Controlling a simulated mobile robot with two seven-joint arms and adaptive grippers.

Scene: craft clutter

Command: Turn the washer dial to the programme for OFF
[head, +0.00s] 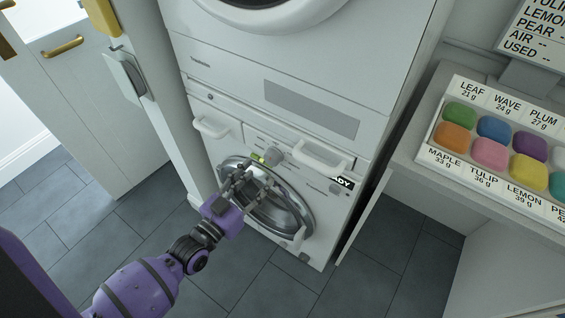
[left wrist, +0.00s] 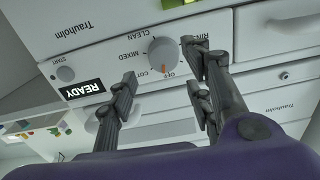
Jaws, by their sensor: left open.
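The washer dial (head: 273,155) is a round grey knob on the front panel of the lower white machine (head: 230,135). In the left wrist view, which sees the panel upside down, the dial (left wrist: 165,52) has an orange mark on its lower edge, by the OFF and COT... labels; which one it meets exactly I cannot tell. CLEAN and MIXED are also readable, and a label starting RIN is partly hidden by a finger. My left gripper (head: 250,187) is open and empty in front of the panel, its fingers spread to either side of the dial. Contact is not visible. My right gripper is out of view.
A READY display (left wrist: 82,89) and a START button (left wrist: 65,74) sit beside the dial. The round door (head: 300,208) is below, and pale handles (head: 321,156) project from the panel. A counter with a tray of coloured blocks (head: 490,153) stands at right. Dark floor is clear at left.

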